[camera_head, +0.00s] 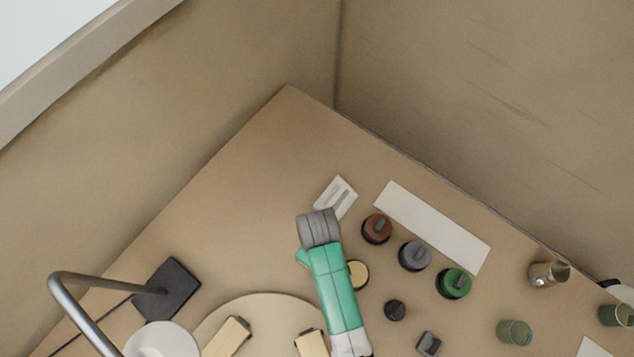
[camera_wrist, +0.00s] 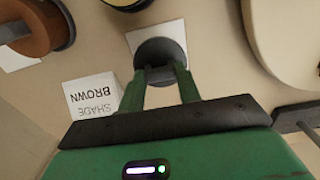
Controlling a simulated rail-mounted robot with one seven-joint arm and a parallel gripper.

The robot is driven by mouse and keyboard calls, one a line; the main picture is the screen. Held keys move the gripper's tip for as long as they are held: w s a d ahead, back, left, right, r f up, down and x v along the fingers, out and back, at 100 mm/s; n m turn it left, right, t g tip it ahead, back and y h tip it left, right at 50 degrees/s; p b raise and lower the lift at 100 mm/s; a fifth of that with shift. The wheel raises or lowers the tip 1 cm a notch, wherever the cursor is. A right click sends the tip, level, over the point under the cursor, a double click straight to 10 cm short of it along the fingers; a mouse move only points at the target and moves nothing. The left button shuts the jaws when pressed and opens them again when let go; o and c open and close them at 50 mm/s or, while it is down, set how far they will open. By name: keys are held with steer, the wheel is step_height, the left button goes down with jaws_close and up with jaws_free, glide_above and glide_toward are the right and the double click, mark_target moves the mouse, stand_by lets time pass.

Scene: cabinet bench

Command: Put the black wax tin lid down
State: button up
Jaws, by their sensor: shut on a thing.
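The black wax tin lid (camera_wrist: 160,50) is a dark round disc with a raised grip. My gripper (camera_wrist: 160,76) is shut on that grip, with a fingertip on each side. The lid is over a white card (camera_wrist: 178,29); I cannot tell whether it touches it. In the head view my arm hides the lid and the fingers. An open tin with yellow contents (camera_head: 358,275) sits just right of my arm; its dark rim (camera_wrist: 124,7) shows at the top of the wrist view.
A card reading "SHADE BROWN" (camera_wrist: 92,98) lies beside the lid. Brown (camera_head: 374,230), grey (camera_head: 412,258) and green (camera_head: 450,287) lidded tins stand to the right, near a white strip (camera_head: 435,225). A round board (camera_head: 265,308) and lamp base (camera_head: 167,290) are left.

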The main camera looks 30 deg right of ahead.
steer(key=shift+f+b, duration=0.55)
steer(key=shift+f, duration=1.55)
steer(key=shift+f, duration=0.2)
steer(key=o, duration=0.9)
steer(key=shift+o, duration=0.2)
steer(key=shift+r, duration=0.15)
step_height(320, 180, up, 12)
steer(key=p, duration=0.3)
steer(key=shift+r, duration=0.1)
steer(key=shift+w, duration=0.1)
